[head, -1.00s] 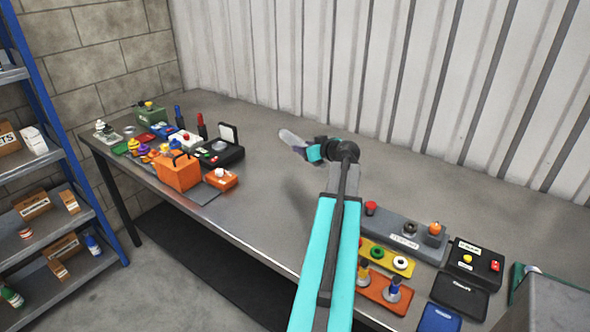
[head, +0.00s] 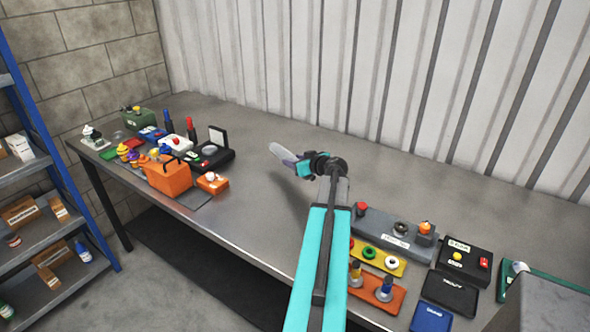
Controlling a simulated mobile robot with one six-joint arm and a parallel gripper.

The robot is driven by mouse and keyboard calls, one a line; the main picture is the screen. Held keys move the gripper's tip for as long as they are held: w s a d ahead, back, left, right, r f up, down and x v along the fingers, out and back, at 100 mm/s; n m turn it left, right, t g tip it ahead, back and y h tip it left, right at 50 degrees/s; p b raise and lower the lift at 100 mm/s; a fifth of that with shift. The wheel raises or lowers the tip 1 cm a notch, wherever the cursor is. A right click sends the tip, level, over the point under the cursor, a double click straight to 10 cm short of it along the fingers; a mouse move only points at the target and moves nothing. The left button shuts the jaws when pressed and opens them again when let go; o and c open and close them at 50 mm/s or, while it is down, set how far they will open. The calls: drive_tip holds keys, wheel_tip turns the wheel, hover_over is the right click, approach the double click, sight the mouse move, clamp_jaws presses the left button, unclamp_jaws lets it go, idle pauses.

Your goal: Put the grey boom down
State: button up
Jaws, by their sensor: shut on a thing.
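The grey boom (head: 282,152) is a pale grey, flat, rounded piece held above the middle of the metal workbench (head: 265,230). It sticks out to the left from my gripper (head: 299,165), which is teal and dark and shut on its near end. The boom is tilted, with its free end pointing up and left. A soft shadow lies on the bench below it. The fingertips are small in view and partly hidden by my own wrist.
An orange box (head: 168,177), a black case (head: 207,158) and several small coloured parts crowd the bench's left end. A grey tray (head: 375,230), a yellow plate (head: 379,258), an orange plate (head: 376,292) and a black box (head: 466,258) stand at right. The bench middle is bare.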

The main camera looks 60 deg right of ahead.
sight(295, 180)
drive_tip(key=shift+f, duration=0.65)
drive_tip(key=shift+f+p, duration=0.75)
drive_tip(key=shift+f, duration=1.15)
drive_tip(key=shift+f, duration=0.15)
drive_tip(key=o, duration=1.1)
drive_tip(key=shift+r, duration=0.2)
